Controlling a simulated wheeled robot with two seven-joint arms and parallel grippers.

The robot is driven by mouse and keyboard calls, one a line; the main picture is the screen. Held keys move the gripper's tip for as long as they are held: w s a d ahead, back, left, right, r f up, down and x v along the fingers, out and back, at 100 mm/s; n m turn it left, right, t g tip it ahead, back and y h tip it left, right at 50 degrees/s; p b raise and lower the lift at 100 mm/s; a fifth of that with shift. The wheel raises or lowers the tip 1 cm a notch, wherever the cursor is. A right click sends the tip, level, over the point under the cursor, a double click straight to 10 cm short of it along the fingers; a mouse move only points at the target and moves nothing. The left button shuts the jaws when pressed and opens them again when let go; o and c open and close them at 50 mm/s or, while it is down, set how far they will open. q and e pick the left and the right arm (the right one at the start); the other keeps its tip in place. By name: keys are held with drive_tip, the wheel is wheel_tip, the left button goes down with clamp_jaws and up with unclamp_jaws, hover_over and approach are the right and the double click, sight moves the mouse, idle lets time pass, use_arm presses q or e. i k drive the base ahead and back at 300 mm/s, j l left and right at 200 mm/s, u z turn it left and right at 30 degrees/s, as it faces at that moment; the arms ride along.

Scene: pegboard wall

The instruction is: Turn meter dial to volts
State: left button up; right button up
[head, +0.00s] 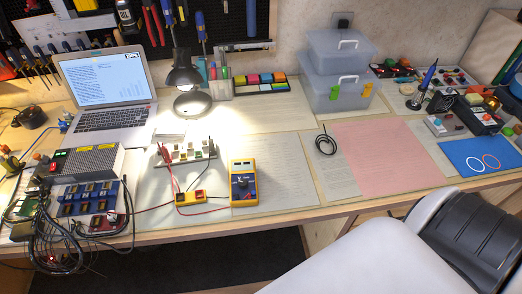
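A yellow multimeter (243,183) lies on the bench a little left of the middle in the head view, near the front edge. Its dark round dial (242,187) sits at its centre, below a small display; the dial's setting is too small to read. Red and dark leads run left from the meter to a small yellow box (190,197). Neither gripper is in view. A large white and black part of my own arm fills the lower right of the view, well to the right of the meter.
A lit desk lamp (186,80) and an open laptop (103,90) stand behind the meter. A board with wires (92,200) is at the left. Stacked grey boxes (340,75) stand at the back. A pink mat (385,155) to the right is clear.

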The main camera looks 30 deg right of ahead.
sight(243, 184)
drive_tip(key=i+l+z, duration=0.1)
drive_tip(key=z, duration=0.7)
